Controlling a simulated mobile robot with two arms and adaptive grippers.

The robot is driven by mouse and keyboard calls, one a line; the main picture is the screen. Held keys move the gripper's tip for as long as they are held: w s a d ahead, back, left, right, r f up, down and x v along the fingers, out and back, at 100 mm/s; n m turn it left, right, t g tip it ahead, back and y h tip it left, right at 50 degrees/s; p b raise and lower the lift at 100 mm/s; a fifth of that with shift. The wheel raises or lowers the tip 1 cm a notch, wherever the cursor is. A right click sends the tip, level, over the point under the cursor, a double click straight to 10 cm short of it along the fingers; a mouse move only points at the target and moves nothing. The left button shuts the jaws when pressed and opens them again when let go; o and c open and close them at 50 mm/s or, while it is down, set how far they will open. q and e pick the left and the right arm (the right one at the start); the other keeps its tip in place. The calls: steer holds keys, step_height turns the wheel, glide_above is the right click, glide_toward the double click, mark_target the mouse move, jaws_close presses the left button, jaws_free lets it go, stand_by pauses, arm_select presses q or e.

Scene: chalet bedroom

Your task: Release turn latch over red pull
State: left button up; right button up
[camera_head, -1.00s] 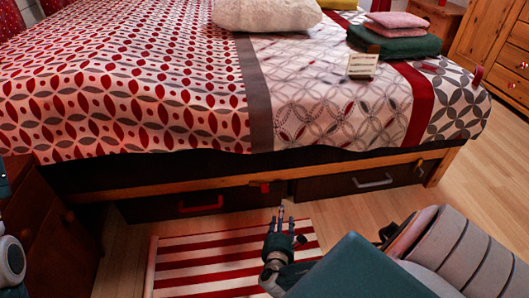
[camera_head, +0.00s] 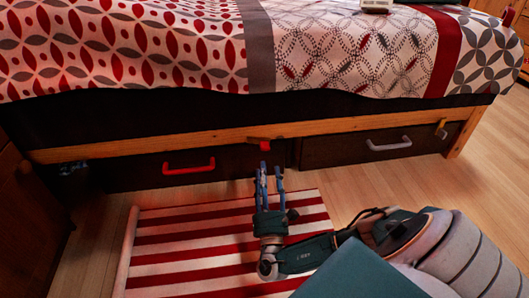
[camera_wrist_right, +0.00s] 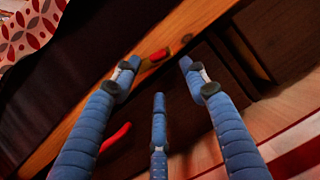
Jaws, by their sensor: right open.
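The turn latch (camera_head: 258,139) is a small reddish-brown piece on the pale wooden bed rail, up and to the right of the red pull (camera_head: 189,167). It appears to lie roughly along the rail. The red pull is on a dark drawer front. My right gripper (camera_head: 268,170) is open and empty, its blue fingers pointing up at the rail just below the latch. In the right wrist view the latch (camera_wrist_right: 157,56) shows beyond the spread fingers (camera_wrist_right: 158,76), apart from them; the red pull (camera_wrist_right: 115,138) is partly hidden. Small blue parts (camera_head: 72,168), perhaps my left gripper, show at far left.
A second dark drawer has a grey pull (camera_head: 390,144) and a yellowish latch (camera_head: 441,129) on the right. The patterned bedspread (camera_head: 340,45) overhangs above. A red-striped rug (camera_head: 190,245) lies below. A brown wooden cabinet (camera_head: 25,220) stands at the left edge.

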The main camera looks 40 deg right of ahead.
mark_target(265, 150)
steer(key=b+x, duration=0.4)
steer(key=x, duration=0.4)
steer(key=shift+w+d, duration=0.15)
steer(key=shift+w, duration=0.05)
steer(key=shift+w+d+r+b, duration=0.2)
steer(key=shift+b, duration=0.1)
steer(key=shift+c, duration=0.5)
